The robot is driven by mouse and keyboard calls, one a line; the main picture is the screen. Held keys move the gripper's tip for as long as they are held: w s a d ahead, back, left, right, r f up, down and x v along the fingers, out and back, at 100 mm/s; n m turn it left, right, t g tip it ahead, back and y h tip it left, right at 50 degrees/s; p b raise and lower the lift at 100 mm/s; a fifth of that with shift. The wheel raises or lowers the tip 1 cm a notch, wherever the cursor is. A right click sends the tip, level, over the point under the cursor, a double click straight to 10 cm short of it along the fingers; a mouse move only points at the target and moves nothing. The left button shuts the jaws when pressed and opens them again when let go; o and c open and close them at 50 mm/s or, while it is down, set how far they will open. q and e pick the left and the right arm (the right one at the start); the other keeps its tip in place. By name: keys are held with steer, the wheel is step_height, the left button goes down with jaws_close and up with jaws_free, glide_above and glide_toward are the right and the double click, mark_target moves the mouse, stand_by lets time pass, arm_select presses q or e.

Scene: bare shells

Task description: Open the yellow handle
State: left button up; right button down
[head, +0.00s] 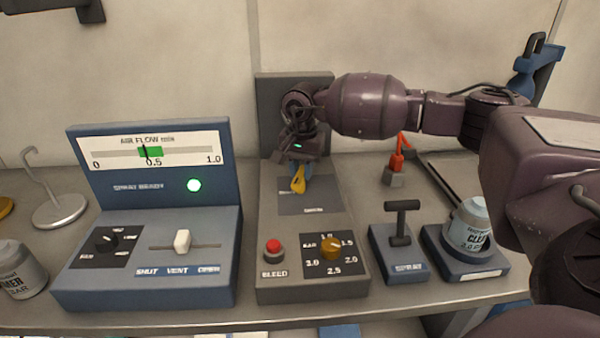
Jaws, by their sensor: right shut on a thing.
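The yellow handle (298,180) is on the upper part of the grey panel (312,275), in the middle of the head view. Only its lower part shows, pointing down toward me. My right gripper (299,168) comes in from the right above it and is shut on the handle. The gripper and its wrist hide the handle's upper end and its mount. My left gripper is not in view.
Lower on the grey panel are a red button (274,247) and an orange knob (331,248). A blue air flow console (150,280) with a lit green lamp stands left. A black T-handle (401,220) and a jar (467,226) stand right.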

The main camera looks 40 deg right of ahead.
mark_target(300, 170)
steer(key=shift+w+f+n+b, duration=0.15)
steer(key=shift+n+b, duration=0.3)
steer(key=shift+n, duration=0.75)
steer(key=shift+a+r+n+b, duration=0.2)
steer(key=shift+n+b, duration=0.15)
steer(key=shift+n, duration=0.55)
steer(key=shift+r, duration=0.1)
steer(key=c, duration=1)
jaws_free()
steer(key=shift+o, duration=0.2)
step_height(300, 170, up, 11)
steer(key=shift+p, duration=0.35)
